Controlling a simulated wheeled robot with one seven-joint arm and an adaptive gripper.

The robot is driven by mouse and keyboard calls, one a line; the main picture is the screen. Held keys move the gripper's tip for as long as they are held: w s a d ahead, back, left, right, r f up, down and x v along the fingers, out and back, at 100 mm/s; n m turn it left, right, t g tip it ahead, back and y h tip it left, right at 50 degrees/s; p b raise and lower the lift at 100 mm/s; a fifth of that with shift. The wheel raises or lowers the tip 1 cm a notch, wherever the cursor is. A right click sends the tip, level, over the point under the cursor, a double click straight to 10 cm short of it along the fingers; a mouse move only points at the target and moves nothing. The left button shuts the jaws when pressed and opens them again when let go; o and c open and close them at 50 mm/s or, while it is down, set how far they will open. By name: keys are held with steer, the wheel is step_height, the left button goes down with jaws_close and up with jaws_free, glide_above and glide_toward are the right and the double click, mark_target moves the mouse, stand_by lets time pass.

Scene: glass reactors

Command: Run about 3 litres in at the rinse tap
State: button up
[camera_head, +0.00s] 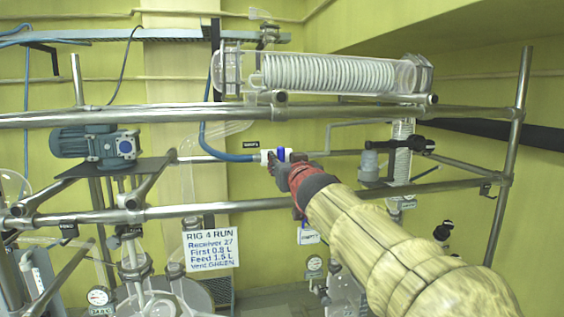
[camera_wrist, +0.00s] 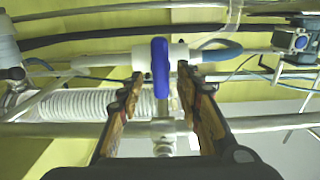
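A white tap (camera_head: 266,156) with a blue handle (camera_head: 281,153) sits on a horizontal line at the middle of the head view. A blue hose joins its left end. A small dark tag (camera_head: 250,144) hangs by it, too small to read. In the wrist view the tap body (camera_wrist: 180,53) runs across the top, and its blue lever (camera_wrist: 160,68) points down the picture between my fingertips. My gripper (camera_wrist: 160,77) is open, one finger on each side of the lever, with gaps showing. In the head view my gripper (camera_head: 284,168) partly hides the tap.
A sign (camera_head: 211,249) reads "RIG 4 RUN, Receiver 27, First 0.8 L, Feed 1.5 L, Vent GREEN". A coiled glass condenser (camera_head: 330,74) lies above the tap. Steel rails (camera_head: 180,114) cross above and below it. A blue motor (camera_head: 93,144) stands left. Glass vessels (camera_head: 135,266) stand lower left.

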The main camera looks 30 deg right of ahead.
steer(key=shift+w+r, duration=0.15)
steer(key=shift+w, duration=0.45)
steer(key=shift+d, duration=0.1)
steer(key=shift+w, duration=0.1)
steer(key=shift+c, duration=0.2)
jaws_close()
